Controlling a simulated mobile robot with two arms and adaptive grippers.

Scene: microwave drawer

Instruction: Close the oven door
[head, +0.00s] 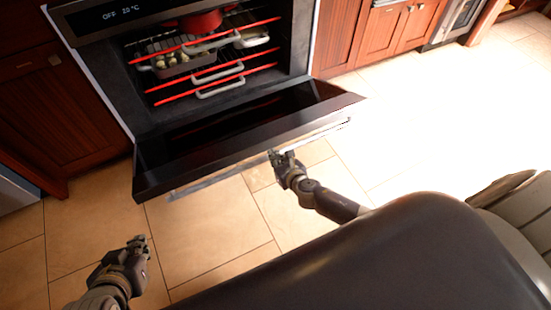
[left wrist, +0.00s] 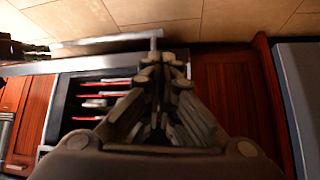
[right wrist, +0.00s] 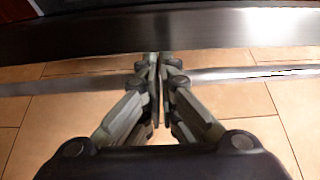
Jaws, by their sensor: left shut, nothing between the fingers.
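The oven door (head: 230,138) is hinged along its bottom and hangs open, tilted outward, with its dark inner side facing up. Its silver handle bar (head: 222,174) runs along the outer side of the free edge; the bar also shows in the right wrist view (right wrist: 250,72). My right gripper (head: 275,155) is shut at the handle, right of its middle; its fingertips overlap the bar in the right wrist view, and contact cannot be told. My left gripper (head: 142,243) is shut and empty, over the floor in front of the door's left end, apart from it.
Inside the oven (head: 120,75), red-edged racks (head: 215,72) hold a red pot (head: 200,20) and baking dishes (head: 180,58). Wooden cabinets (head: 62,115) flank the oven. The tiled floor (head: 215,225) before the door is clear apart from my arms.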

